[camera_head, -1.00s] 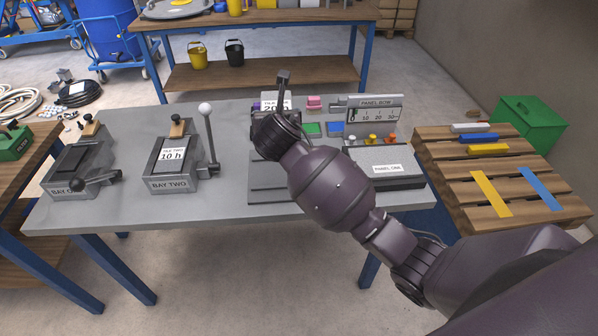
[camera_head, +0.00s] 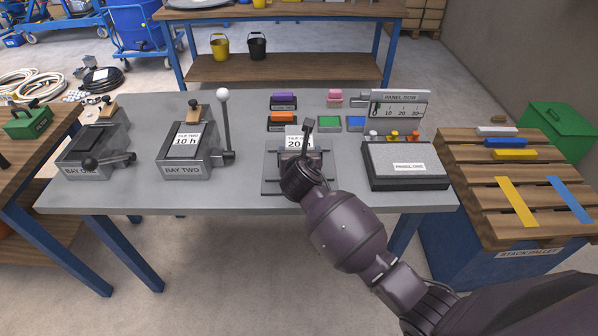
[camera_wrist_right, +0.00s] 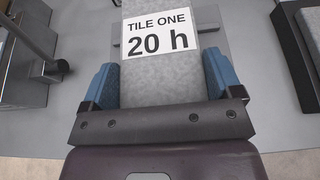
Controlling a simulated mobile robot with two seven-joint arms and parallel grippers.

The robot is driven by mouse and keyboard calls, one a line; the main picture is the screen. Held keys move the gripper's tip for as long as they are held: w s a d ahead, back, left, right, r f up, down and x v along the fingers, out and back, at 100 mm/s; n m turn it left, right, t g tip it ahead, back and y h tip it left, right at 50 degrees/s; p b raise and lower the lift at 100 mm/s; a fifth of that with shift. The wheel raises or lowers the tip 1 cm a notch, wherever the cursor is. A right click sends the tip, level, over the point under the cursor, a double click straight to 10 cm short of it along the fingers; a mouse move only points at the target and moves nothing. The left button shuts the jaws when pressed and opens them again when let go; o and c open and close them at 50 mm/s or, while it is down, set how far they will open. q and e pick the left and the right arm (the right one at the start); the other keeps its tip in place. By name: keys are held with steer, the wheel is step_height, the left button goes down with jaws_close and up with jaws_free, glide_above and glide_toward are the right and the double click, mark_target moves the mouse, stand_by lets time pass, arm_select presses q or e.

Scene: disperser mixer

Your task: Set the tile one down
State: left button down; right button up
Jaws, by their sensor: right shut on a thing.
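Tile one (camera_head: 297,142), a grey block with a white "20 h" label, is over the flat grey plate (camera_head: 270,187) in the middle of the table. In the right wrist view, tile one (camera_wrist_right: 160,72) sits between the blue fingers of my right gripper (camera_wrist_right: 162,85), which is shut on it. In the head view my right gripper (camera_head: 301,163) covers the tile's near end. I cannot tell whether the tile touches the plate. My left gripper is not in view.
Bay two (camera_head: 187,170), with a "10 h" tile and an upright white-knobbed lever (camera_head: 223,95), stands left of the plate. Bay one (camera_head: 80,172) is further left. Panel one (camera_head: 407,167) is close on the right. Orange (camera_head: 282,118) and purple (camera_head: 284,99) blocks lie behind.

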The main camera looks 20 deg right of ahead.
steer(key=shift+f+b, duration=0.8)
steer(key=shift+f, duration=2.1)
steer(key=o, duration=0.9)
steer(key=shift+o, duration=0.8)
